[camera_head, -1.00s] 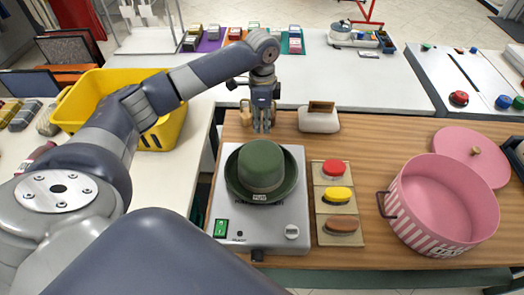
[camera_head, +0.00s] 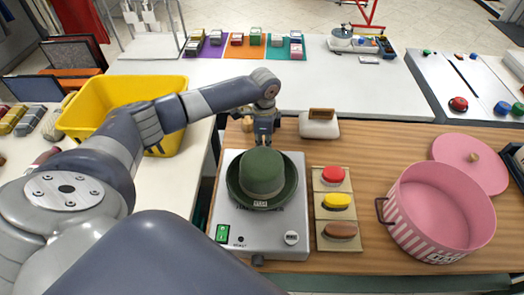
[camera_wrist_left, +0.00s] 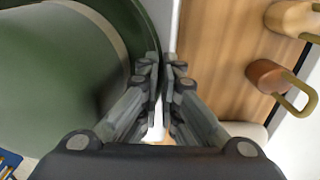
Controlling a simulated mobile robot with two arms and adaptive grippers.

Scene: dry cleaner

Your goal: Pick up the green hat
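The green hat (camera_head: 263,172) sits upright, crown up, on a grey-white machine (camera_head: 232,226), with a small white tag at its front. My left gripper (camera_head: 264,143) points down at the hat's far brim, its fingertips partly hidden behind the hat. In the left wrist view, the fingers (camera_wrist_left: 163,75) are drawn close together with the brim edge of the hat (camera_wrist_left: 60,85) between them. The hat still rests on the machine. My right gripper is not in view.
Red, yellow and brown brushes or pads (camera_head: 337,202) lie just right of the machine. A pink striped round box (camera_head: 415,229) and its lid (camera_head: 480,174) stand further right. A white block with a brown handle (camera_head: 319,128) is behind. A yellow basket (camera_head: 100,92) stands left.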

